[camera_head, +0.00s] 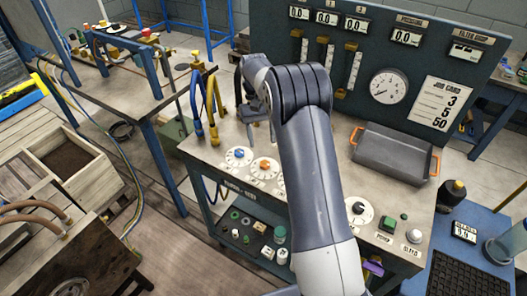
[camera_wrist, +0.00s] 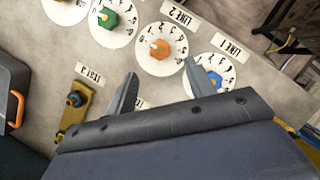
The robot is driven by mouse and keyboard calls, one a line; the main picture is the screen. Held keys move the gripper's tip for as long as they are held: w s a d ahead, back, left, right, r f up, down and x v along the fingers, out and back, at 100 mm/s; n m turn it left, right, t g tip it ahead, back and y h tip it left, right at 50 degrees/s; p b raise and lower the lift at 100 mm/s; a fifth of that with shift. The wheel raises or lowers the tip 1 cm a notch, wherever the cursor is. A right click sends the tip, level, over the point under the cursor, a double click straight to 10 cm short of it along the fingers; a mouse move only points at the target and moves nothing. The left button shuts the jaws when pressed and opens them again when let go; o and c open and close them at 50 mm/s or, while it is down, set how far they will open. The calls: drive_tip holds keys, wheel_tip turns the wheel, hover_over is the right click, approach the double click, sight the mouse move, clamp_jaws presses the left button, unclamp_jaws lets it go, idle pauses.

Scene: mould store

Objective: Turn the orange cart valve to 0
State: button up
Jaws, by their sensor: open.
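The orange valve knob (camera_wrist: 160,48) sits on a white numbered dial marked LINE 2 on the cart top. It also shows in the head view (camera_head: 264,165), left of my arm. The number it points to is too small to read surely. My gripper (camera_wrist: 158,90) is open and empty, with its two fingers apart. In the wrist view the fingertips lie just below the orange dial, one to each side, not around the knob. In the head view my gripper is above the cart top behind the dials, partly hidden by my arm.
A blue knob (camera_wrist: 214,82) on the LINE 1 dial and a green knob (camera_wrist: 108,18) flank the orange one. Blue and yellow hoses (camera_head: 212,105) rise at the cart's left. A grey tray (camera_head: 395,150) with orange handles lies right of my arm. A gauge panel (camera_head: 440,45) stands behind.

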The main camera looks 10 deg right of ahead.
sight(265, 163)
drive_tip(key=shift+v, duration=1.75)
drive_tip(key=shift+f, duration=0.1)
drive_tip(key=x, duration=1)
drive_tip(key=shift+s+f+p, duration=0.25)
drive_tip(key=shift+f+p, duration=0.1)
drive_tip(key=shift+p, duration=0.05)
